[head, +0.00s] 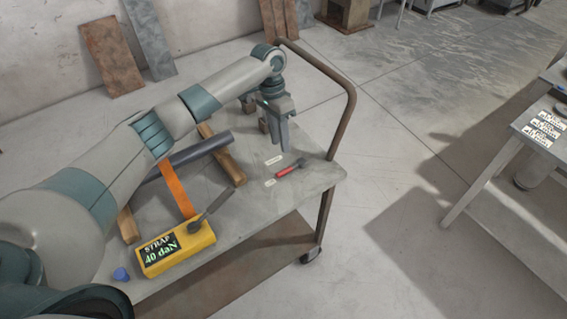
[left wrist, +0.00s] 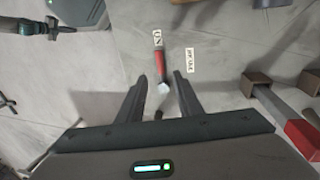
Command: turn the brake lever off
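The brake lever (head: 289,169) has a red grip and a dark end, and sits on the grey cart top (head: 318,176) near its right end. Two small white labels lie beside it, one label (head: 275,160) and another label (head: 270,183); their text is hard to read in the head view. My left gripper (head: 281,148) points down above the cart, just behind the lever. In the left wrist view the fingers of my left gripper (left wrist: 160,77) are apart with nothing gripped. The red lever (left wrist: 160,62) shows between and beyond their tips. My right gripper is not seen.
A yellow box (head: 175,248) reading "STRAP 40 daN" stands at the cart's front edge. An orange strap (head: 176,190) crosses a dark pipe (head: 203,149) on wooden blocks. The cart's brown handle rail (head: 349,110) rises right of my gripper. Another table (head: 515,130) stands far right.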

